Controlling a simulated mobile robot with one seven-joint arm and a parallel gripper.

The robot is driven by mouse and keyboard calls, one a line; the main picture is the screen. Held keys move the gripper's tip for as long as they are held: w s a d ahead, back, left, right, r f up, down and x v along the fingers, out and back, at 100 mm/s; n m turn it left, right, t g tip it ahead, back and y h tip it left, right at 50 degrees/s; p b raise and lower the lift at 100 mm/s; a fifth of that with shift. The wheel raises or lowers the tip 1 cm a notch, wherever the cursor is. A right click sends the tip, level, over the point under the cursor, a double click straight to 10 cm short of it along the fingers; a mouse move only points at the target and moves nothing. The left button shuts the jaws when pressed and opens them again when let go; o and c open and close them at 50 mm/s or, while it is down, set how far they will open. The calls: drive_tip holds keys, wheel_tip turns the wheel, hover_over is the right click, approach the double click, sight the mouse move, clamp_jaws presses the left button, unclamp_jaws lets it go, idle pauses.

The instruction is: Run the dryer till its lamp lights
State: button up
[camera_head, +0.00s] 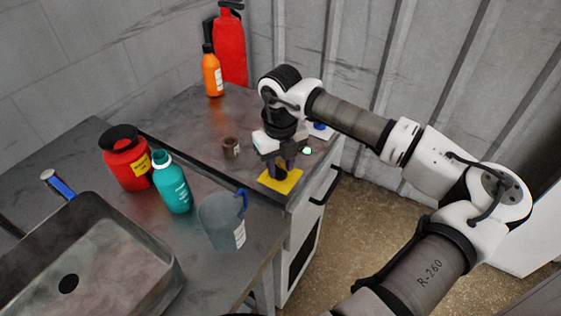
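A yellow plate (293,183) lies near the front edge of the metal counter, with a small dark part on it under my gripper. My gripper (280,170) points down right over this plate. Its fingers hide most of the dark part, and I cannot tell whether they touch it or how far apart they are. A small pale greenish round spot (307,151) shows just right of my gripper; it may be a lamp, but I cannot tell whether it is lit. The cabinet (305,227) under the counter has a dark handle (326,188) and a dark front panel.
A grey jug (222,222), teal bottle (172,184) and red canister (128,165) stand near a sink (140,245). An orange bottle (212,74) and red extinguisher (230,45) are at the back.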

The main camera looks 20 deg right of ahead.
clamp_jaws()
drive_tip(key=shift+f+b, duration=0.1)
drive_tip(key=shift+b, duration=0.25)
drive_tip(key=shift+f+n+b, duration=0.15)
drive_tip(key=shift+n+b, duration=0.85)
drive_tip(key=shift+b, duration=0.2)
drive_tip(key=n+b, duration=0.6)
drive_tip(key=shift+n, duration=0.4)
drive_tip(key=shift+r+n+b, duration=0.2)
drive_tip(key=shift+n+b, duration=0.4)
drive_tip(key=shift+n, duration=0.9)
